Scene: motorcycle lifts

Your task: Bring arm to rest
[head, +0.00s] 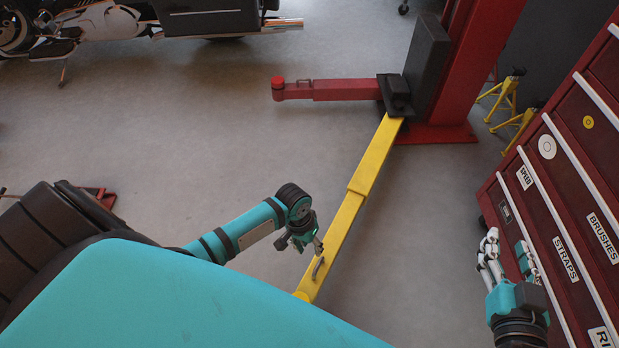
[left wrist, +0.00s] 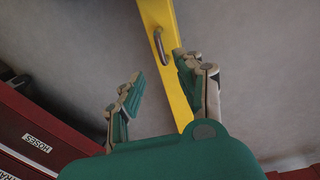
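My left gripper (head: 306,246) is at the end of the teal left arm, low in the middle of the head view, just left of a yellow lift arm. In the left wrist view its two green-padded fingers (left wrist: 158,78) stand apart with nothing held between them. My right gripper (head: 508,254) is at the lower right, its fingers spread and empty, in front of a red tool cabinet. I cannot tell whether it touches the cabinet.
The yellow lift arm (head: 352,205) has a small metal handle (left wrist: 158,45). It runs to a red lift post (head: 467,65) with a red arm (head: 340,89). The red cabinet (head: 553,190) has labelled drawers. Yellow stands (head: 509,92) and a motorcycle (head: 95,25) are behind.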

